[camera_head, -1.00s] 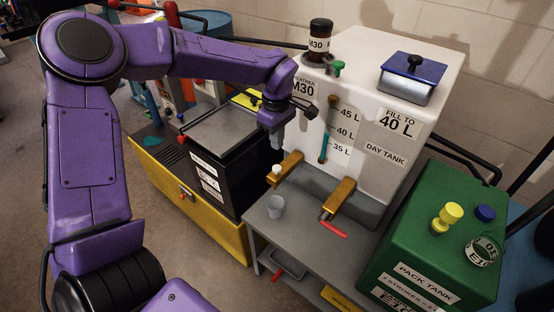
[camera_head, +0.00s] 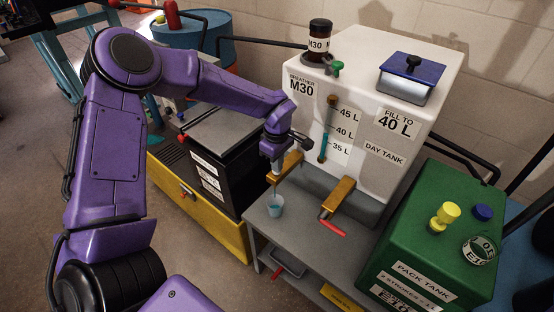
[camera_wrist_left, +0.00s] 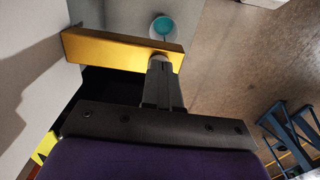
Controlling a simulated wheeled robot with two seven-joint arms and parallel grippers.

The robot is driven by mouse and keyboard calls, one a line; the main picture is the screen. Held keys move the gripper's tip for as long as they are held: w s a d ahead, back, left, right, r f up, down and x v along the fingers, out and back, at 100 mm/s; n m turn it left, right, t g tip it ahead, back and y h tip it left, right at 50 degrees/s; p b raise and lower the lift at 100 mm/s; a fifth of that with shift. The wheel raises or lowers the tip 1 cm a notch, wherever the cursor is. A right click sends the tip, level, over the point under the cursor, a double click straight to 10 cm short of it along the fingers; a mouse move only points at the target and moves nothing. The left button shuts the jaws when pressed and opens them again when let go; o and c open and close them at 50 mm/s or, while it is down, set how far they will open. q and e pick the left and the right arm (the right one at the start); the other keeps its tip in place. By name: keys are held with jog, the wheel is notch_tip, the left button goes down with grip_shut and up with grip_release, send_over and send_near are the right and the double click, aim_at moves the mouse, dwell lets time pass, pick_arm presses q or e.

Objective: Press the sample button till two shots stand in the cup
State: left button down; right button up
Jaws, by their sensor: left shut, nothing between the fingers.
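The clear cup (camera_head: 275,206) stands upright on the grey shelf under the left brass sample outlet (camera_head: 290,172). A thin blue-green stream (camera_head: 275,189) runs down into it, and blue-green fluid shows inside the cup in the left wrist view (camera_wrist_left: 162,27). How many shots it holds I cannot tell. My left gripper (camera_head: 273,160) is shut and empty, pointing down with its tips at the outlet's outer end. In the left wrist view its tips (camera_wrist_left: 160,62) rest on the pale sample button, which they mostly hide. My right gripper is not in view.
The white day tank (camera_head: 360,110) stands behind, with a level gauge. A second brass outlet (camera_head: 338,197) with a red lever (camera_head: 333,229) is to the right. The green pack tank (camera_head: 425,250) stands at right, a black unit (camera_head: 215,165) at left.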

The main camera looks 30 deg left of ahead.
pick_arm(q)
jog(key=shift+s+f, duration=0.1)
jog(key=shift+f, duration=0.1)
jog(key=shift+r+p, duration=0.3)
jog(key=shift+p, duration=0.1)
notch_tip(320, 180, up, 5)
jog(key=p, duration=0.4)
jog(key=shift+f, duration=0.1)
notch_tip(320, 180, up, 9)
jog(key=b, duration=0.1)
jog(key=shift+f+b, duration=0.15)
jog(key=shift+b, duration=0.15)
